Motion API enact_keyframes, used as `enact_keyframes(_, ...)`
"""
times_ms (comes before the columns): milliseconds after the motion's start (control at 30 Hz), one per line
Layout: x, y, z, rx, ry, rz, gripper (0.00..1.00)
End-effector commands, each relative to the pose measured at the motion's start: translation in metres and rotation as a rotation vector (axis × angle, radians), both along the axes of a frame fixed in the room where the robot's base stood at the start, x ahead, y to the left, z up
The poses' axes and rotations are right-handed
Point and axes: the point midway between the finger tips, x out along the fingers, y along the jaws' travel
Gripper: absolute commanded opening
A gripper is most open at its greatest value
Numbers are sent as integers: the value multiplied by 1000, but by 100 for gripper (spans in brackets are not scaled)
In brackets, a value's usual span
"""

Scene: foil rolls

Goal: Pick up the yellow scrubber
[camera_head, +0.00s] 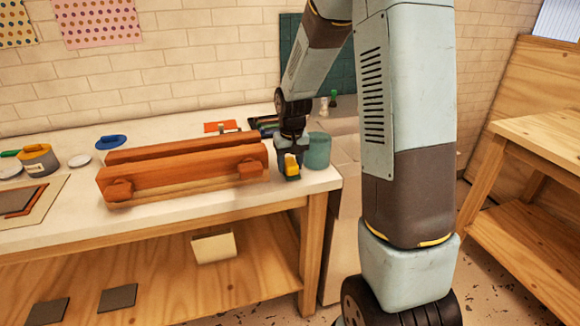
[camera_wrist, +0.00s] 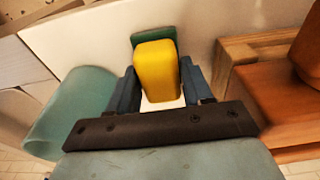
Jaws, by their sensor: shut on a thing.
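The yellow scrubber (camera_head: 291,166), a yellow block with a green part, is at my gripper (camera_head: 290,160) near the right end of the white-topped bench (camera_head: 240,199). In the wrist view the scrubber (camera_wrist: 156,72) stands between the two blue fingers of my gripper (camera_wrist: 158,88), with its green part (camera_wrist: 152,38) at the far end. My gripper is shut on it. Whether the scrubber touches the bench top is hard to tell.
A teal cup (camera_head: 317,151) stands close to the right of my gripper. An orange-brown wooden clamp-like block (camera_head: 180,175) lies close to the left. A blue-handled item (camera_head: 111,142) and a grey tin (camera_head: 38,160) are farther left. The bench's front edge is near.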

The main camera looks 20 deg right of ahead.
Motion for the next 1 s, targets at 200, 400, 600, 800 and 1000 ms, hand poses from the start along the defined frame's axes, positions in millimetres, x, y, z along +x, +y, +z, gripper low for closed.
enact_keyframes(200,1,0,31,0,-6,-1,15)
enact_keyframes(400,-26,0,59,-1,-4,0,15)
enact_keyframes(600,-53,0,91,0,-4,0,15)
enact_keyframes(800,-90,0,106,-1,-3,0,15)
enact_keyframes(1000,-118,0,117,0,-1,0,15)
